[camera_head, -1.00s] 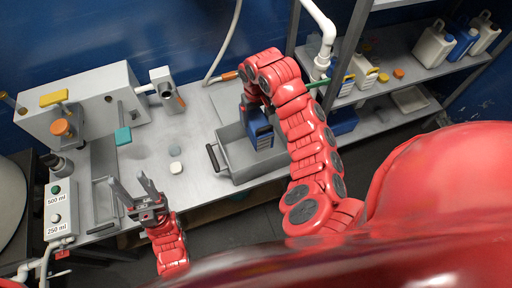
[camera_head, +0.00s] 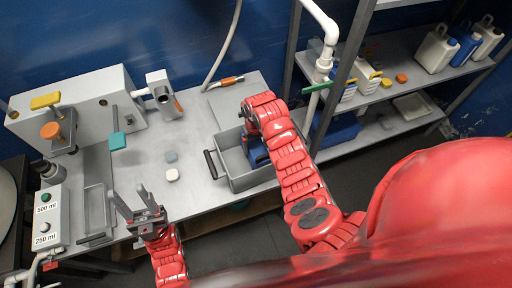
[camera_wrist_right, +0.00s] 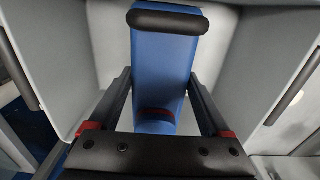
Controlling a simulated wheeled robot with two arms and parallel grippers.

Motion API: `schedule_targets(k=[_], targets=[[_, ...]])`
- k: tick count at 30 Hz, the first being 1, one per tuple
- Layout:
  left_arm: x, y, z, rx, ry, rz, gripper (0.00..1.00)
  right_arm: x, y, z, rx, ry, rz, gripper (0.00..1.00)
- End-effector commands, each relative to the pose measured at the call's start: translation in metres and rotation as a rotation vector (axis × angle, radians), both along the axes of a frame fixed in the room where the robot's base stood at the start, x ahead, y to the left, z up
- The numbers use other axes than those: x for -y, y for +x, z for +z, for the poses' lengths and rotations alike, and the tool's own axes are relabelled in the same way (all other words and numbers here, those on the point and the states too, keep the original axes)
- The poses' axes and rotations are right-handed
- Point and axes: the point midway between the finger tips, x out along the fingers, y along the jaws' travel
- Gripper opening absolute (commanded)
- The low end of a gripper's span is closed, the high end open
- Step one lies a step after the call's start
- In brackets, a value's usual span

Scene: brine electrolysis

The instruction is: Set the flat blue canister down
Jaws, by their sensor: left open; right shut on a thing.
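The flat blue canister (camera_head: 259,157) is inside the grey bin (camera_head: 213,171), mostly hidden by my right arm in the head view. In the right wrist view the canister (camera_wrist_right: 163,70) stands between the two dark fingers, with the bin's pale walls on both sides. My right gripper (camera_wrist_right: 160,80) is shut on it. I cannot tell whether its base touches the bin floor. My left gripper (camera_head: 130,191) is open and empty, near the table's front edge at the left.
Two small caps, one grey (camera_head: 171,157) and one whitish (camera_head: 172,175), lie left of the bin. A control box (camera_head: 51,218) and a grey machine (camera_head: 85,105) stand at the left. A shelf (camera_head: 395,88) with several canisters stands at the right.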

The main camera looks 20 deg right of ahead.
Motion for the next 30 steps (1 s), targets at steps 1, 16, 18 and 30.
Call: schedule_targets(k=[1, 16, 18, 30], targets=[[0.000, 0.000, 0.005, 0.000, 0.000, 0.000, 0.50, 0.000, 0.000, -0.002, -0.002, 0.000, 0.000, 0.00], [0.000, 0.000, 0.004, 0.000, 0.000, 0.000, 0.50, 0.000, 0.000, -0.020, 0.002, -0.001, 0.000, 0.00], [0.000, 0.000, 0.004, 0.000, 0.000, 0.000, 0.50, 0.000, 0.000, -0.020, 0.001, -0.001, 0.000, 0.92], [0.000, 0.000, 0.004, 0.000, 0.000, 0.000, 0.50, 0.001, 0.000, -0.015, 0.001, -0.001, 0.000, 1.00]])
